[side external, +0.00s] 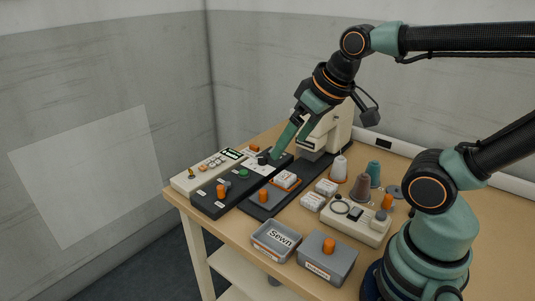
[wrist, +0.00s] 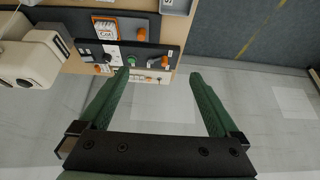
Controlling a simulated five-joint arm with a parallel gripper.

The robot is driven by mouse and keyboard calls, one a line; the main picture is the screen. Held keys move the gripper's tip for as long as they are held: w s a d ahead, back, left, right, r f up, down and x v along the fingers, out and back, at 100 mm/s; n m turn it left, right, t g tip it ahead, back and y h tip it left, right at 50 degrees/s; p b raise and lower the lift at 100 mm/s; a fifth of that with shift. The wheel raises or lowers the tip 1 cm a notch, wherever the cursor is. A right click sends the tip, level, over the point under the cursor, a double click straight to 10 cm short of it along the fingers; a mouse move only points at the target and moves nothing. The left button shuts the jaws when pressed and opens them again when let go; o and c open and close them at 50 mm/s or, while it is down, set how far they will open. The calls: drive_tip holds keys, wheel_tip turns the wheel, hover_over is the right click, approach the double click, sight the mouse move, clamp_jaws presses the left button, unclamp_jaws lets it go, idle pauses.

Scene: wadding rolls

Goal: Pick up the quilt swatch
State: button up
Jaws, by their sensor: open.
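Several small white labelled packets show in the side external view, and I cannot tell for sure which is the quilt swatch. One white and orange piece (side external: 287,180) lies on the dark plate at the sewing machine; a similar white and orange piece shows in the wrist view (wrist: 105,28). Two other white packets (side external: 326,187) (side external: 313,201) lie to its right on the table. My gripper (side external: 279,146) is above the far part of the black control panel, apart from these pieces. In the wrist view my gripper (wrist: 160,75) has its green fingers spread, with nothing between them.
The black panel (side external: 212,204) carries a green button and orange knobs. A cream sewing machine (side external: 326,134) stands behind. Thread spools (side external: 361,188), a cream console (side external: 352,224), a grey "Sewn" tray (side external: 277,240) and a grey lidded box (side external: 327,262) crowd the table (side external: 470,215).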

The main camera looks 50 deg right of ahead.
drive_tip(key=m+g, duration=0.6)
drive_tip(key=m, duration=1.2)
hover_over(285, 176)
wheel_tip(285, 176, down, 10)
drive_tip(key=f, duration=0.6)
drive_tip(key=shift+s+f, duration=0.1)
drive_tip(key=shift+s, duration=0.1)
drive_tip(key=shift+w+d+f, duration=0.1)
drive_tip(key=shift+f, duration=1.4)
drive_tip(key=shift+w+f, duration=0.1)
drive_tip(key=shift+f, duration=1.4)
clamp_jaws()
drive_tip(key=shift+r, duration=0.15)
